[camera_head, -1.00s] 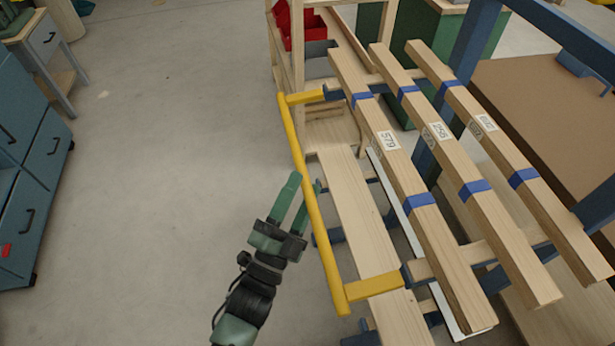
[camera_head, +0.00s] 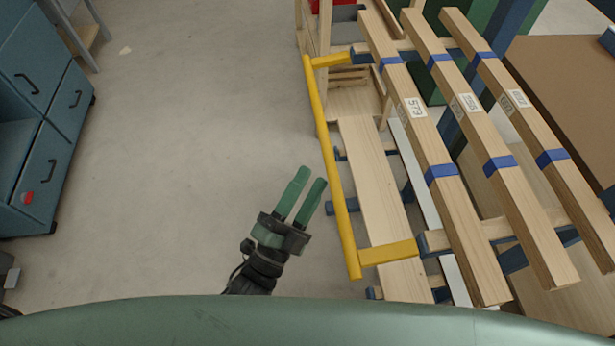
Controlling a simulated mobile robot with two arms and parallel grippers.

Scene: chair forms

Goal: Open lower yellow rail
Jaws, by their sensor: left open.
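The yellow rail (camera_head: 333,174) is a long bar with a short arm at each end, fixed along the left side of the wooden rack. It runs from upper left down to lower right. My left gripper (camera_head: 306,186) is open and empty, with two green fingers pointing up. My right gripper is not in view. A broad green surface of my own body covers the bottom of the view.
Several wooden beams with blue bands, including one labelled 579 (camera_head: 436,165), lie on the rack right of the rail. A wooden plank (camera_head: 372,190) lies lower, beside the rail. Blue drawer cabinets (camera_head: 45,130) stand at the left. The grey floor (camera_head: 200,130) between is clear.

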